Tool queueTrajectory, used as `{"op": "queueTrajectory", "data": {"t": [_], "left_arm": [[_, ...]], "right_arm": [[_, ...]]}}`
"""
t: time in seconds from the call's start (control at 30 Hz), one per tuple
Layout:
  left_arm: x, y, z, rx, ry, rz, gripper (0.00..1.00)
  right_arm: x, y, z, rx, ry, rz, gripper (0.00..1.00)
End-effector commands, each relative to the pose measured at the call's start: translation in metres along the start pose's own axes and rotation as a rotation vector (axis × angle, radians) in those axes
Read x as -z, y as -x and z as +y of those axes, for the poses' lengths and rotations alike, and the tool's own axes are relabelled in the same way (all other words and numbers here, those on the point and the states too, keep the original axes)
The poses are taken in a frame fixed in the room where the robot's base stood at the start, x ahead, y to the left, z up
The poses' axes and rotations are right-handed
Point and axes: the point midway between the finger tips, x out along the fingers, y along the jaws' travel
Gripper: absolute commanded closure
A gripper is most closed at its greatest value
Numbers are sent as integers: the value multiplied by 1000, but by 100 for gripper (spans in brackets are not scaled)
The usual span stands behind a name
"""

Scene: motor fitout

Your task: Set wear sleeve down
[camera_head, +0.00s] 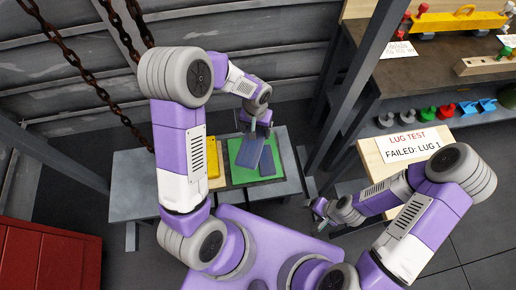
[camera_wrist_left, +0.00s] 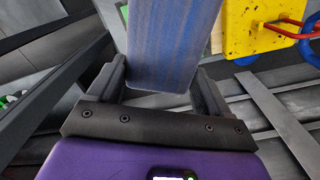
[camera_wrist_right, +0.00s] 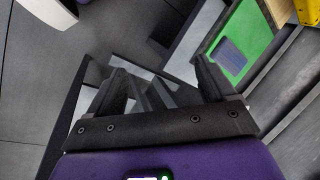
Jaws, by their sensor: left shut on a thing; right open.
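The wear sleeve, a scuffed blue slab (camera_head: 250,150), hangs tilted from my left gripper (camera_head: 254,129), which is shut on its upper end above the green mat (camera_head: 238,179). In the left wrist view the sleeve (camera_wrist_left: 168,45) extends away between the fingers. A second bluish rectangle (camera_head: 268,160) shows beside it on the mat; I cannot tell if it is a separate part or a marking. The right wrist view shows a blue-grey rectangle (camera_wrist_right: 230,57) on the mat. My right gripper (camera_head: 320,208) is open and empty, to the right of the grey table.
A yellow part (camera_head: 212,158) lies left of the mat on the grey table (camera_head: 135,188). Metal posts (camera_head: 358,85) and a workbench with several parts stand right. Chains (camera_head: 70,60) hang at left. A red cabinet (camera_head: 45,255) is at lower left.

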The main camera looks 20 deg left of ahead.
Motion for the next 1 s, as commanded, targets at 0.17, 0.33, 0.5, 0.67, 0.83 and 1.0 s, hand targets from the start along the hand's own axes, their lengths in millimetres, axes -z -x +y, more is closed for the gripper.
{"op": "queueTrajectory", "data": {"t": [0.17, 0.33, 0.5, 0.67, 0.83, 1.0], "left_arm": [[39, -80, -32, -8, 178, -19, 53], [66, -153, -66, -2, 328, -14, 53], [77, -203, -91, 8, 417, -2, 53], [80, -227, -101, 13, 449, 4, 53], [80, -262, -102, 12, 453, 4, 53], [81, -283, -102, 12, 454, 6, 53]], "right_arm": [[0, -15, 6, 0, -1, -2, 0], [0, -25, 10, 0, -1, -2, 0], [1, -31, 12, 0, -1, -1, 0], [1, -35, 13, 0, -1, -1, 0], [2, -46, 17, 0, 0, -1, 0], [2, -52, 20, 0, -1, -1, 0]]}}
